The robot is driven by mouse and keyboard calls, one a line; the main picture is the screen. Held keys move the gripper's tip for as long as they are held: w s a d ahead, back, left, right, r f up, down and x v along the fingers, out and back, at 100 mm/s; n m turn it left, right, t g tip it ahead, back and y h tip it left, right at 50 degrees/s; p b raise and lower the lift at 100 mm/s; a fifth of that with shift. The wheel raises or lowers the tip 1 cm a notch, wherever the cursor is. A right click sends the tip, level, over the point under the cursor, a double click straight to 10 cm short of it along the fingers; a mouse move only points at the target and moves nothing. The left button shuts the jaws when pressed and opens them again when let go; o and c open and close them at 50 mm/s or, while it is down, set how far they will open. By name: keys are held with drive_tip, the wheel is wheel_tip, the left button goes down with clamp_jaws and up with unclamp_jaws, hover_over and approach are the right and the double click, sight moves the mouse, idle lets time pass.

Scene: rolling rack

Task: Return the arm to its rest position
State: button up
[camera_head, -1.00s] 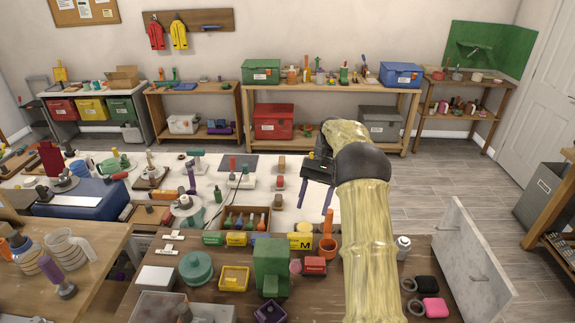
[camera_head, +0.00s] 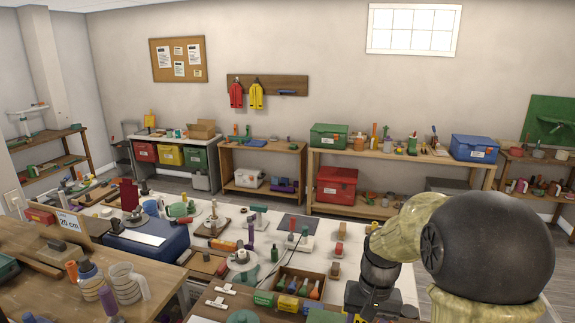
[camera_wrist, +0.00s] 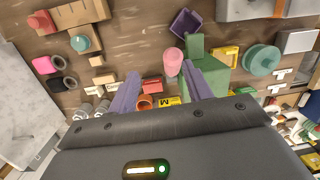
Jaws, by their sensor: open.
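My gripper (camera_wrist: 160,70) is open and empty in the wrist view, its two purple fingers apart above a brown wooden tabletop (camera_wrist: 125,50). I cannot tell how high the fingers are above these things. In the head view my arm is bent at the lower right, and the gripper's dark body (camera_head: 376,293) points down. Its fingertips are out of that picture.
A white worktop (camera_head: 310,268) crowded with tools, with a wooden bottle tray (camera_head: 299,284), lies left of my arm. A wooden table with jugs (camera_head: 129,283) is at the lower left. Shelves with a red box (camera_head: 336,189) line the back wall. A grey panel (camera_wrist: 22,110) stands left in the wrist view.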

drive_tip(key=s+a+f+n+t+h, duration=0.1)
drive_tip(key=s+n+t, duration=0.1)
drive_tip(key=s, duration=0.7)
drive_tip(key=shift+a+f+t, duration=0.15)
drive_tip(key=shift+f+t, duration=0.25)
drive_tip(key=shift+t, duration=0.5)
drive_tip(key=c, duration=0.3)
